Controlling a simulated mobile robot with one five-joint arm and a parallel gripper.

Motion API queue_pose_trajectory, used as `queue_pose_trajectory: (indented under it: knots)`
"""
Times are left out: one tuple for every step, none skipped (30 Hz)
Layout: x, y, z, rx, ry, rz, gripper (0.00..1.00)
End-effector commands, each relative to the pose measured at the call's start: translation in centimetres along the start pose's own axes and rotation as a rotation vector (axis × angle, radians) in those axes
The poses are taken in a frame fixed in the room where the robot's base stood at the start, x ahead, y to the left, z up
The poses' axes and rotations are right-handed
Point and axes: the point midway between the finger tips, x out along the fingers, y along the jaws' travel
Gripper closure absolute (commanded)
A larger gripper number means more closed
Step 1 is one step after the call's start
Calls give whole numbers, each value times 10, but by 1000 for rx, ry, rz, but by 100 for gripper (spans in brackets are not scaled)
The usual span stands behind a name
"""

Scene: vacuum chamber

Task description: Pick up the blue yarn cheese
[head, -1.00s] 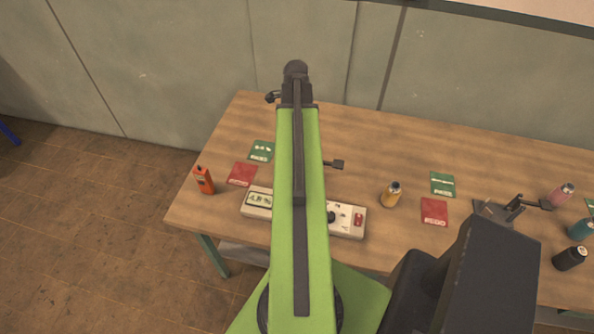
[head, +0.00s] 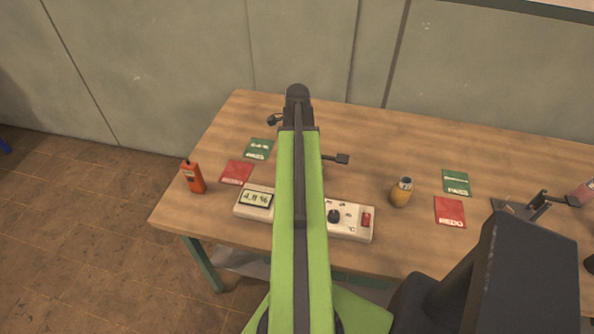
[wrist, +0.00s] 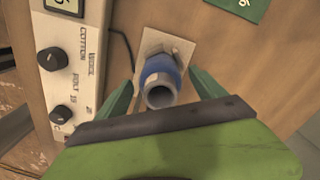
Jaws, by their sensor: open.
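The blue yarn cheese (wrist: 160,82) shows in the wrist view as a short blue wound cylinder with a grey hollow tube end facing the camera. It sits on a pale square plate (wrist: 152,42) on the wooden table. My gripper (wrist: 160,76) is open, with one green finger on the left of the cheese and one on the right. Gaps show between the fingers and the cheese. In the head view my green arm hides the cheese and the gripper.
A white meter (head: 350,220) with dials and display lies close left of the gripper in the wrist view (wrist: 72,85). A yellow bottle-like item (head: 401,192), an orange handheld device (head: 193,177), red cards (head: 450,211) and green cards (head: 456,182) lie on the wooden table (head: 400,145).

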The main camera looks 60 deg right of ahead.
Motion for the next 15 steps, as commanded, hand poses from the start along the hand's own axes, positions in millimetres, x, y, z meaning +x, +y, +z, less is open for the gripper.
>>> queue_pose_trajectory:
  knots:
    - [9, 0, 0, 0, 0, 0, 21]
    - [8, 0, 0, 0, 0, 0, 21]
    - [7, 0, 0, 0, 0, 0, 21]
    - [6, 0, 0, 0, 0, 0, 21]
    - [5, 0, 0, 0, 0, 0, 21]
    - [5, 0, 0, 0, 0, 0, 21]
    - [5, 0, 0, 0, 0, 0, 21]
    - [5, 0, 0, 0, 0, 0, 23]
    - [5, 0, 0, 0, 0, 0, 28]
    - [5, 0, 0, 0, 0, 0, 32]
    - [5, 0, 0, 0, 0, 0, 36]
    - [5, 0, 0, 0, 0, 0, 42]
    - [5, 0, 0, 0, 0, 0, 45]
    - [5, 0, 0, 0, 0, 0, 49]
    - [5, 0, 0, 0, 0, 0, 55]
